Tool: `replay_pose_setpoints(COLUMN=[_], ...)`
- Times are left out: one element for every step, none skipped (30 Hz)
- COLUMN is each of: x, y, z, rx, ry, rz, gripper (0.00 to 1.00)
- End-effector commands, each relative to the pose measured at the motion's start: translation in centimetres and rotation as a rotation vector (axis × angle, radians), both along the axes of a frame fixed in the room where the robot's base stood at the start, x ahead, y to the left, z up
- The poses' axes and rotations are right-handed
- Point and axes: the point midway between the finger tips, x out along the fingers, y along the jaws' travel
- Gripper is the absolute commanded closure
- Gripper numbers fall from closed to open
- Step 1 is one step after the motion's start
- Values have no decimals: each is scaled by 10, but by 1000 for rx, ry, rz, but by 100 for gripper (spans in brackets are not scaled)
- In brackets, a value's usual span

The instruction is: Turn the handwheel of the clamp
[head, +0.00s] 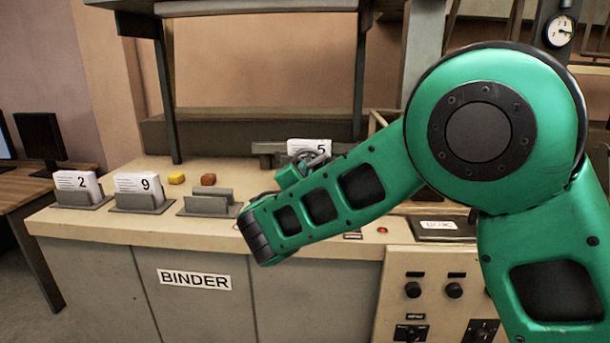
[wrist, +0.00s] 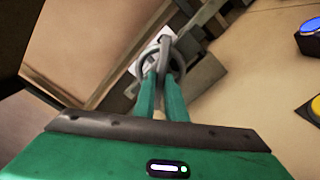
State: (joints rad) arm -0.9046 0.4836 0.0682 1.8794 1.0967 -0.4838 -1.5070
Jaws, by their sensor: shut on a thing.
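The clamp (head: 266,149) is a dark grey fixture at the back of the binder bench, with a white stack of sheets marked 5 (head: 309,146) in it. In the wrist view the handwheel (wrist: 180,62) is a grey ring with a bar across it, in front of the clamp's grey blocks (wrist: 203,76). My gripper (wrist: 162,76) has its two green fingers closed on the handwheel's near side. In the head view my gripper (head: 300,166) is partly hidden behind my green arm, and only part of the handwheel (head: 318,157) shows.
Sheet stacks marked 2 (head: 80,184) and 9 (head: 140,187) stand in grey holders at left, beside an empty holder (head: 207,205). Blue (wrist: 311,27) and yellow (wrist: 315,105) buttons sit at right in the wrist view.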

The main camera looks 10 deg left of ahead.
Motion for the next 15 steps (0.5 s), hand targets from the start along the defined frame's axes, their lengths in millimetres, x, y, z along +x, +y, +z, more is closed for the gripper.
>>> replay_pose_setpoints(x=[-1,-1,-1,-1,-1,-1,-1,-1,-1,-1,-1,-1,-1,-1,-1], y=[0,0,0,0,0,1,1,1,1,1,1,1,1,2,2], z=[-2,-2,-2,-2,-2,-2,-2,-2,-1,-1,-1,-1,-1,-1,-1], rx=[27,49,79,102,127,162,189,217,255,284,313,351,379,408,446], ry=[6,7,9,10,12,14,16,18,20,21,24,26,28,29,32], rz=[-1,-1,-1,-1,-1,0,-1,-1,-1,-1,0,0,-1,0,0], gripper=[100,100,100,100,100,100,100,100,100,100,100,100,100,100,100])
